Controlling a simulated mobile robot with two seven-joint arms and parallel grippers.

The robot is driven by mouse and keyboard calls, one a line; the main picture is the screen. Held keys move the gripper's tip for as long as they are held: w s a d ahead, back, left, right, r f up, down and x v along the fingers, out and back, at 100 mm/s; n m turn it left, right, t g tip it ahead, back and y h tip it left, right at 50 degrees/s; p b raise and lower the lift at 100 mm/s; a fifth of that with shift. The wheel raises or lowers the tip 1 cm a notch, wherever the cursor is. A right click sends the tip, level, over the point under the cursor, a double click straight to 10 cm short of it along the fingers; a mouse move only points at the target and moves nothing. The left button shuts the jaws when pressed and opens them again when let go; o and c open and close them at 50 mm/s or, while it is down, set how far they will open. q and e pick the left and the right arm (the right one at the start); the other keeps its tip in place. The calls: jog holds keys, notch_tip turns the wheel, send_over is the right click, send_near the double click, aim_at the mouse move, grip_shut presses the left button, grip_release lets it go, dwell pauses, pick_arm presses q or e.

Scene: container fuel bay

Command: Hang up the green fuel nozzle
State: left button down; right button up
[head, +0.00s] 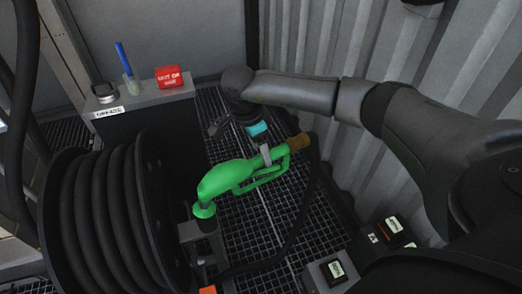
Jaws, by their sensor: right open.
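The green fuel nozzle (233,177) is near the middle of the head view, tilted, with its green collar end down at the lower left. That end sits at the top of a dark upright holder (207,226); how deep the spout is inside is hidden. Its handle and guard point up to the right, ending in a brown hose fitting (298,142). My right gripper (264,154) is open at the upper side of the nozzle's handle, with a finger close to it; whether they touch is unclear. My left gripper is not in view.
A large black hose reel (95,215) fills the lower left. A black hose (300,225) hangs from the nozzle over the grating floor. A shelf behind carries a red box (169,77), a blue pen (124,58) in a cup and a dark device (104,92). Labelled boxes (333,269) stand lower right.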

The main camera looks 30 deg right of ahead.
jog(key=p+v, duration=0.4)
jog(key=v, duration=0.9)
jog(key=shift+r, duration=0.4)
